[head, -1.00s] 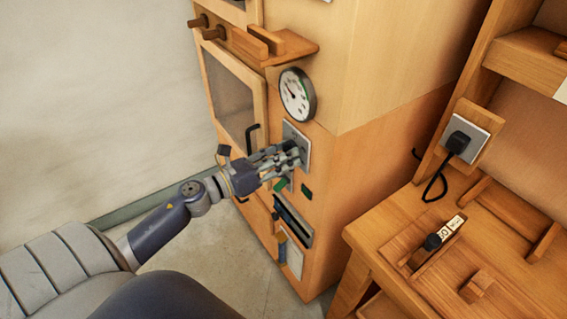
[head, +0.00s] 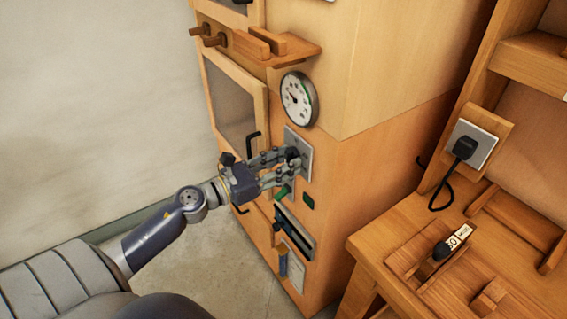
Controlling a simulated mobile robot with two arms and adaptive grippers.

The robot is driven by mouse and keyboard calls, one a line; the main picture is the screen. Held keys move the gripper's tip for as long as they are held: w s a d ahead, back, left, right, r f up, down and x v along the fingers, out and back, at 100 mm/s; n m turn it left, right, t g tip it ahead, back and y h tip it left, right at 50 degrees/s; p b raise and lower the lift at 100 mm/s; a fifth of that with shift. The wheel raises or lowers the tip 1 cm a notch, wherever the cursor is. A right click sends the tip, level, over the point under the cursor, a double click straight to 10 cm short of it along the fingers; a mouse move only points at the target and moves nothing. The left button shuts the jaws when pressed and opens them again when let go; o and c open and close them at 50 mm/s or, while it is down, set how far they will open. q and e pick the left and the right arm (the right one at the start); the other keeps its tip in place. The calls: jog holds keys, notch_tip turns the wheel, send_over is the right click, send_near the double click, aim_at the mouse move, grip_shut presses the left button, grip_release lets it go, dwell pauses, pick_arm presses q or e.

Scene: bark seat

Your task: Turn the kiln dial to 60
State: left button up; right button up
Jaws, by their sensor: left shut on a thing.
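The kiln (head: 330,180) is a tall wooden cabinet in the middle of the head view. Its dial (head: 292,154) is a dark knob on a grey metal plate (head: 304,147) on the cabinet front. My left gripper (head: 289,161) is shut on the dial, its fingers around the knob. The fingers hide part of the knob, and its scale is too small to read. A round white gauge (head: 297,98) with a dark needle and a green band sits above the plate. My right gripper is not in view.
A green piece (head: 282,193) and a dark slotted panel (head: 294,232) are below the plate. A black door handle (head: 253,147) is left of the gripper. A wooden bench (head: 400,235) with a slider and a plugged black cord (head: 463,150) stands at right.

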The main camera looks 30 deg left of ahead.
pick_arm(q)
jog(key=shift+f, duration=0.1)
jog(key=o, duration=0.8)
jog(key=shift+o, duration=0.7)
jog(key=shift+s, duration=0.1)
jog(key=v, duration=1.2)
jog(key=shift+a, duration=0.1)
